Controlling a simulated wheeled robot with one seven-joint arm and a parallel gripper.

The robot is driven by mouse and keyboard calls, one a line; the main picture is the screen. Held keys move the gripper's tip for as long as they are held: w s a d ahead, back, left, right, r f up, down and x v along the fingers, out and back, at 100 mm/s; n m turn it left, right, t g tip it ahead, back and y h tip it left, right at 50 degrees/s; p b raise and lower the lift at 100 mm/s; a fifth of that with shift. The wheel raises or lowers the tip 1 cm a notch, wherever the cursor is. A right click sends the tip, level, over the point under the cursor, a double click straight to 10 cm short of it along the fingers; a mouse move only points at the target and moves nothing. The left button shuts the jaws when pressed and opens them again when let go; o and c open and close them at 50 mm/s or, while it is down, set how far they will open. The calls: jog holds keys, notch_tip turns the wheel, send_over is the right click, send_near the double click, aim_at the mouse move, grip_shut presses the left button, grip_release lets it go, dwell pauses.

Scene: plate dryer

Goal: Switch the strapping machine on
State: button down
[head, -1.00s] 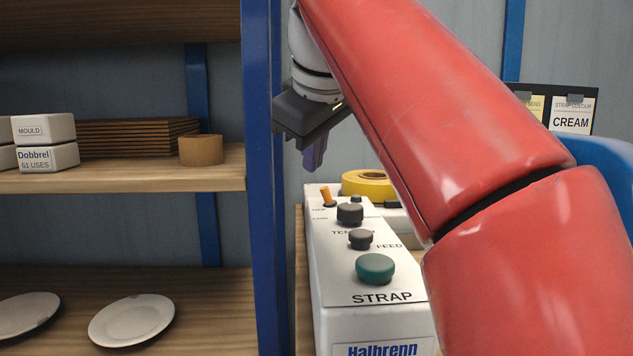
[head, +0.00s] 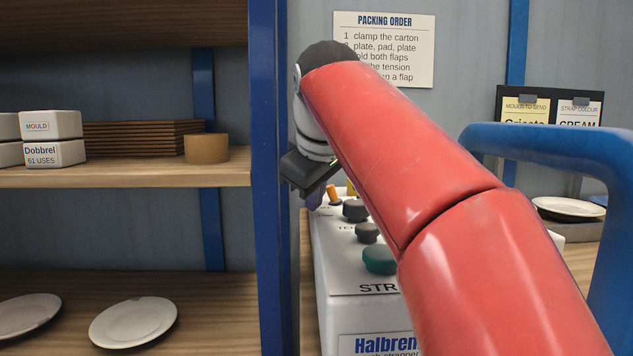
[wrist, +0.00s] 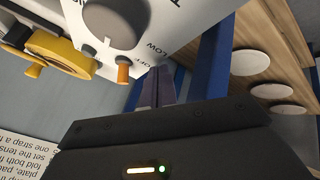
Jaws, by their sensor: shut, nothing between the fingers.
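The strapping machine (head: 362,290) is a white box with a sloping top panel, beside the blue rack post. Its panel has an orange toggle switch (head: 334,195) at the far left end, dark knobs (head: 355,210) and a green STRAP button (head: 380,260). The switch also shows in the wrist view (wrist: 123,70), beside small "OFF" lettering. My gripper (head: 314,199) is shut and empty, its purple fingers just left of the switch. In the wrist view the fingertips (wrist: 154,74) are close to the switch; I cannot tell if they touch it. My red arm hides the panel's right side.
The blue post (head: 268,180) stands close left of my gripper. Shelves left of it hold boxes (head: 52,140), a tape roll (head: 206,148) and plates (head: 133,322). A yellow strap roll (wrist: 60,62) is behind the switch. A blue chair-like frame (head: 560,145) is at right.

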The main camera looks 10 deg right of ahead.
aim_at(331, 194)
jog(key=shift+w+d+r, duration=0.3)
jog(key=shift+w+d, duration=0.3)
jog(key=shift+d, duration=0.05)
jog(key=shift+w+d+r, duration=0.25)
jog(key=shift+w+d, duration=0.35)
jog(key=shift+d, duration=0.05)
jog(key=shift+s+d+r+m+y+p, duration=0.15)
jog(key=shift+d+m+y+p, duration=0.25)
jog(key=shift+y, duration=0.4)
jog(key=shift+d+t, duration=0.15)
jog(key=shift+t, duration=0.15)
jog(key=shift+s+d+r+m+t+y, duration=0.1)
jog(key=shift+d+m+t+y, duration=0.15)
jog(key=shift+d+y, duration=0.4)
jog(key=shift+s+d+m+t+y, duration=0.15)
jog(key=shift+d+m+y, duration=0.15)
jog(key=shift+y, duration=0.65)
jog(key=shift+w+a, duration=0.1)
jog(key=shift+a, duration=0.1)
jog(key=shift+w+a+f+b, duration=0.15)
jog(key=shift+a+f+b, duration=0.25)
jog(key=shift+a, duration=0.2)
